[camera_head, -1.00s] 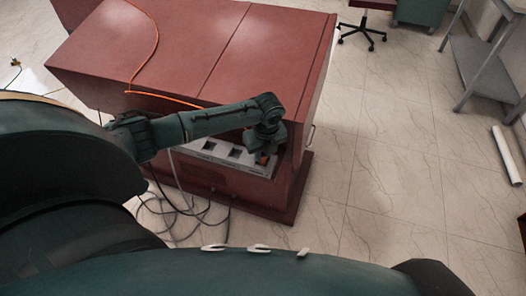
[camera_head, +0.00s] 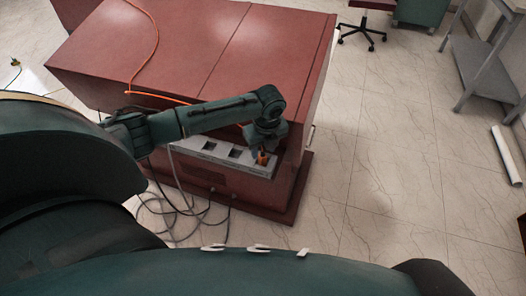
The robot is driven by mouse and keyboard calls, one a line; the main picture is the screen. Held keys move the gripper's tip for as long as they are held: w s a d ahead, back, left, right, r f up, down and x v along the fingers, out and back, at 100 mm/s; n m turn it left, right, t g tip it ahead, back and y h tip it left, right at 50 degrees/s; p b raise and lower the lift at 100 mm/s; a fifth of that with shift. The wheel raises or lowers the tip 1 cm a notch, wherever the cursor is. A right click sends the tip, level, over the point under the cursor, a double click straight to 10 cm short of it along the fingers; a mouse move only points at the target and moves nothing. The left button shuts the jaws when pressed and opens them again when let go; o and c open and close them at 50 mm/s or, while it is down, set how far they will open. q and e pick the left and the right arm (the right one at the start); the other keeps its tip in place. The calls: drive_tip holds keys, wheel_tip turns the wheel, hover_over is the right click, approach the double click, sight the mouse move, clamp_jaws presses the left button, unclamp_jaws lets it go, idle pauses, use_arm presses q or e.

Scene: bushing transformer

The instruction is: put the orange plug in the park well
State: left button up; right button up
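The orange plug (camera_head: 262,158) shows as a small orange patch at the right end of a grey-white panel (camera_head: 220,154) on the front of the red transformer cabinet. My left gripper (camera_head: 259,151) points down at that end, right at the plug. Its fingers are small and dark, and I cannot tell whether they are closed on the plug. The panel has two dark square openings, a left one (camera_head: 209,146) and a middle one (camera_head: 235,153); which is the park well I cannot tell. My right gripper is not in view.
The red cabinet (camera_head: 200,45) fills the upper left, with an orange cable (camera_head: 157,40) over its top. Several loose cables (camera_head: 180,215) hang to the floor below the panel. A grey table (camera_head: 485,70) stands far right.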

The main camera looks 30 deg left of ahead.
use_arm(q)
wheel_tip(320, 180, up, 9)
drive_tip(key=d, duration=0.1)
drive_tip(key=s+d+f+n+t+h, duration=0.2)
drive_tip(key=s+d+f+n+h, duration=0.15)
drive_tip(key=d+f, duration=0.35)
drive_tip(key=s+d+f+n+t+h, duration=0.2)
drive_tip(key=s+d+f+n, duration=0.2)
drive_tip(key=d, duration=0.4)
drive_tip(key=s+f+n+t, duration=0.1)
drive_tip(key=s+n+t, duration=0.4)
drive_tip(key=s+n, duration=0.6)
drive_tip(key=n, duration=0.3)
drive_tip(key=shift+s+a+t+y, duration=0.25)
drive_tip(key=shift+s+t+y, duration=0.05)
drive_tip(key=shift+s+y, duration=0.1)
drive_tip(key=shift+d, duration=0.15)
